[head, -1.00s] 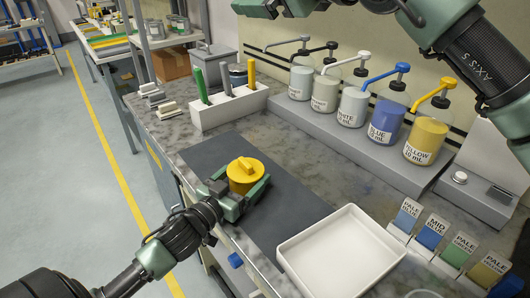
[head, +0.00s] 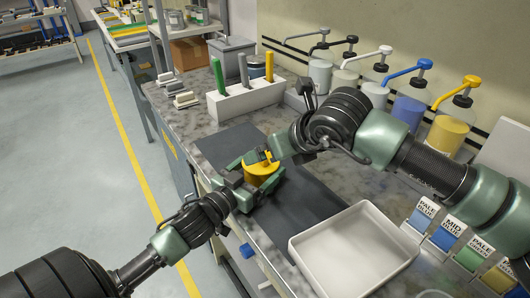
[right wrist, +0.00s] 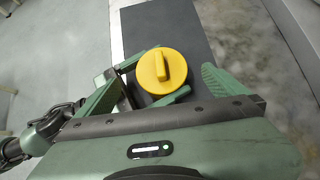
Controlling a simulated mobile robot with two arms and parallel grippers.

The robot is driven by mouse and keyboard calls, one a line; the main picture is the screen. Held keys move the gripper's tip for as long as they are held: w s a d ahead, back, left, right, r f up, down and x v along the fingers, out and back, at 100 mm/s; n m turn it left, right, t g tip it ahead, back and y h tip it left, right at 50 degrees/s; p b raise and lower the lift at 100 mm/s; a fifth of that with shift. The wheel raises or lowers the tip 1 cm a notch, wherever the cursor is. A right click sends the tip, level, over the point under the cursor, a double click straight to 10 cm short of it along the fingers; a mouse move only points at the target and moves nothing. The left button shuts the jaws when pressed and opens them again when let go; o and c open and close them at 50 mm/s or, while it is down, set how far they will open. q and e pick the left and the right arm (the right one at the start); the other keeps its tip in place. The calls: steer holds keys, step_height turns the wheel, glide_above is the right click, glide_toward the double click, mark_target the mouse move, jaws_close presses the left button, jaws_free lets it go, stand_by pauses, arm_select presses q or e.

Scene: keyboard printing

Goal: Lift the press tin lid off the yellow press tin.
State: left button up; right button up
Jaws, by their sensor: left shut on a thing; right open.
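The yellow press tin (head: 262,177) stands upright on the dark mat (head: 310,200). Its round yellow lid (right wrist: 161,71) with a raised bar handle is on top of it, seen from above in the right wrist view. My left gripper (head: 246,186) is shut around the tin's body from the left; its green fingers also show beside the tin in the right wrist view. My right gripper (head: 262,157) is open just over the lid. In the right wrist view, its fingers (right wrist: 165,95) are spread to either side of the lid. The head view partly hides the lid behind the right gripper.
A white tray (head: 297,250) lies at the front right of the mat. A white holder (head: 250,102) with coloured tools stands behind the mat. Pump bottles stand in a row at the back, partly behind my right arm. Colour swatch cards (head: 440,236) are at the right.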

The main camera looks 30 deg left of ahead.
steer(key=x, duration=0.8)
steer(key=shift+w+a+f, duration=0.15)
steer(key=shift+a+f, duration=0.05)
steer(key=shift+a, duration=0.15)
steer(key=c, duration=1.9)
steer(key=shift+r, duration=1.75)
steer(key=shift+c, duration=0.2)
steer(key=shift+r, duration=0.15)
steer(key=shift+r, duration=1.85)
arm_select(q)
steer(key=o, duration=2)
